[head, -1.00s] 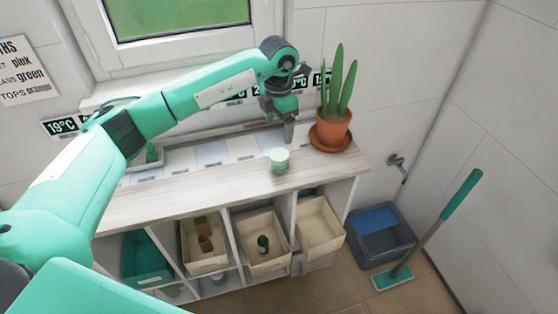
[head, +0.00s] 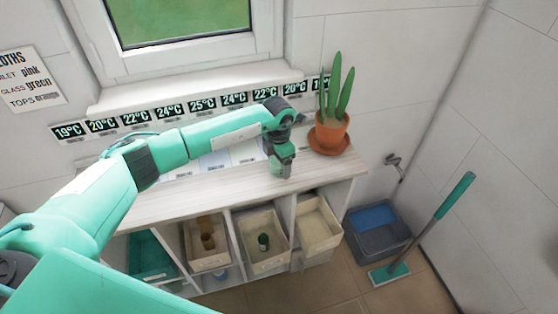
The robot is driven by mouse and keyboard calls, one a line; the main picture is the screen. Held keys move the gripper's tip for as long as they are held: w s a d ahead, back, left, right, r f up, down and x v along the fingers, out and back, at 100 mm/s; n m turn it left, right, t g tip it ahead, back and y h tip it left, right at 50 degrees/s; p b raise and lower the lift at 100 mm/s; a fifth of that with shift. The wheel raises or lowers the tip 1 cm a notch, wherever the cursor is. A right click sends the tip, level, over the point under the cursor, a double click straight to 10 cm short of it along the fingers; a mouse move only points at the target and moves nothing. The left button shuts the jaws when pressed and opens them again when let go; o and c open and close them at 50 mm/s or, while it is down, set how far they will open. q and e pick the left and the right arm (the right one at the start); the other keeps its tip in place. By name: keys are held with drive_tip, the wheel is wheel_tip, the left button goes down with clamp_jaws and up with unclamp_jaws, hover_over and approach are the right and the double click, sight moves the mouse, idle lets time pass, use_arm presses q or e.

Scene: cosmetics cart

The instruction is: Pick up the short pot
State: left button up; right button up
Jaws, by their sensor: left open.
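My left gripper (head: 283,170) is low over the cart's wooden top (head: 215,187), pointing down near its front edge, left of the potted plant. It is open. The short pot, a small pale green one, is not clearly visible; the gripper covers the place where it stood. I cannot tell whether the pot is between the fingers. My right gripper is not in view.
A terracotta pot with a tall green plant (head: 330,130) stands on a saucer right of the gripper. Cream bins (head: 262,236) sit in the shelves below. A blue-grey tub (head: 378,235) and a green-headed mop (head: 390,273) are on the floor.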

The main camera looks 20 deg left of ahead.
use_arm(q)
drive_tip(key=shift+f, duration=0.1)
drive_tip(key=shift+c, duration=0.2)
drive_tip(key=c, duration=1)
